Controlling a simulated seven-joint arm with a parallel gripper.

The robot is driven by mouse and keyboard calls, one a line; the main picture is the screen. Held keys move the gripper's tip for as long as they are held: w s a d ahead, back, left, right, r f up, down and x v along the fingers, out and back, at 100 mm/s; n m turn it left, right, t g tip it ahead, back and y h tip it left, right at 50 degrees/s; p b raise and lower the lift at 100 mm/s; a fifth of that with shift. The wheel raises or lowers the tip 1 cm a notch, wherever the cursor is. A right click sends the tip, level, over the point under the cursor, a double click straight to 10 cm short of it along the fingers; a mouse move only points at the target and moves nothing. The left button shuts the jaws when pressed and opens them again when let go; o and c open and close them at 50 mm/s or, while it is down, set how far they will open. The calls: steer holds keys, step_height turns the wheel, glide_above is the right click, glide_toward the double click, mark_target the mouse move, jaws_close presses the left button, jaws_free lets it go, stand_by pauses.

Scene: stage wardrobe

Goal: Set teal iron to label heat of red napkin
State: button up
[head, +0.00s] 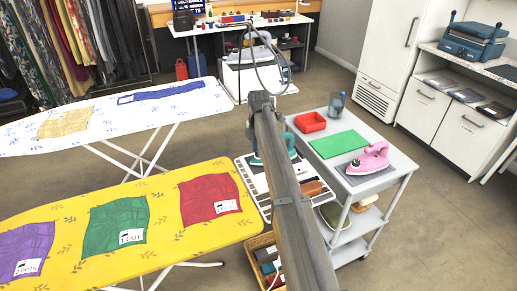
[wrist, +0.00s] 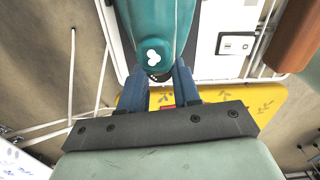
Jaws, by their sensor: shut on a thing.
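The teal iron (wrist: 155,20) fills the top middle of the wrist view, with a white three-lobed mark on its near end. In the head view only bits of the teal iron (head: 254,159) show beside my arm. My gripper (wrist: 165,72) has its two blue fingers at that near end, shut on the iron; I cannot tell whether they hold its dial.
A green napkin (head: 117,225) and a purple napkin (head: 22,248) lie on the same board. A white ironing board (head: 190,105) stands behind.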

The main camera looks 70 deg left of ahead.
steer(key=shift+m, duration=0.3)
steer(key=m, duration=0.3)
steer(key=shift+m, duration=2.7)
steer(key=o, duration=1.1)
step_height(320, 180, up, 14)
steer(key=shift+f, duration=0.1)
